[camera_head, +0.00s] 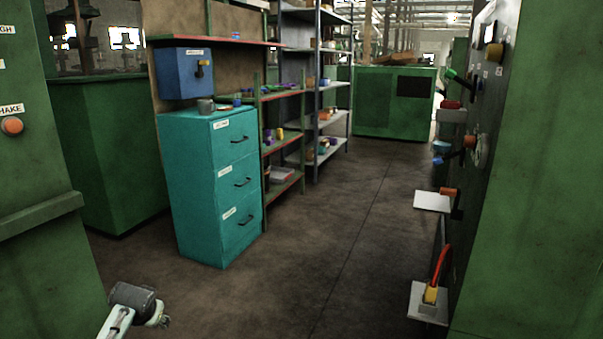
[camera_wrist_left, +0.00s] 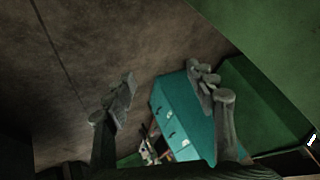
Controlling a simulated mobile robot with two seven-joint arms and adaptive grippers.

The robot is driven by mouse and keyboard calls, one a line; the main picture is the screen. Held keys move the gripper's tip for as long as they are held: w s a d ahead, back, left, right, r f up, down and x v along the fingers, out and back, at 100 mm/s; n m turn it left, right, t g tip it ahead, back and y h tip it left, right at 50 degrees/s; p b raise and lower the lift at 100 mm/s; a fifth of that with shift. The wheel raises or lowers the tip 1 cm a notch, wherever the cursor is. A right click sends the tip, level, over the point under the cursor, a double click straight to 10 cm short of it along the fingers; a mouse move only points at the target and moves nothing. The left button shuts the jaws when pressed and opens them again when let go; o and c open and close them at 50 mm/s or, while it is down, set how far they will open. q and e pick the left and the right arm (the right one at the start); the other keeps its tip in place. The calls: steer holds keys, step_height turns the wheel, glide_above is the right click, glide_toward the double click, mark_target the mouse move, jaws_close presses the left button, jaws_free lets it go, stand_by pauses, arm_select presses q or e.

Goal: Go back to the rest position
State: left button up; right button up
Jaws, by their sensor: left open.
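My left gripper (camera_head: 158,318) shows at the bottom left of the head view, low in front of the green machine on the left. It hangs over the floor, apart from the teal cabinet (camera_head: 212,185). In the left wrist view the two fingers of my left gripper (camera_wrist_left: 165,88) stand wide apart with nothing held between them. The teal cabinet also shows there (camera_wrist_left: 182,118), beyond the fingers. My right gripper is in neither view.
A green machine (camera_head: 40,240) stands close on the left. A green panel (camera_head: 535,200) with levers rises on the right, with a small white shelf (camera_head: 432,202) jutting out. Shelving (camera_head: 330,115) lines the aisle. The brown floor (camera_head: 330,220) between is clear.

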arm_select(q)
steer(key=s+d+f+g, duration=0.1)
steer(key=s+d+f, duration=0.2)
steer(key=s, duration=0.8)
steer(key=s+d+f+g+h, duration=0.1)
steer(key=s+d+f, duration=0.3)
steer(key=s, duration=0.7)
steer(key=s+d+f+g+h, duration=0.1)
steer(key=s+d+f, duration=0.3)
steer(key=s+f, duration=0.3)
steer(key=s, duration=0.5)
steer(key=shift+d+f+m, duration=0.15)
steer(key=shift+d+m, duration=0.05)
steer(key=shift+m, duration=0.2)
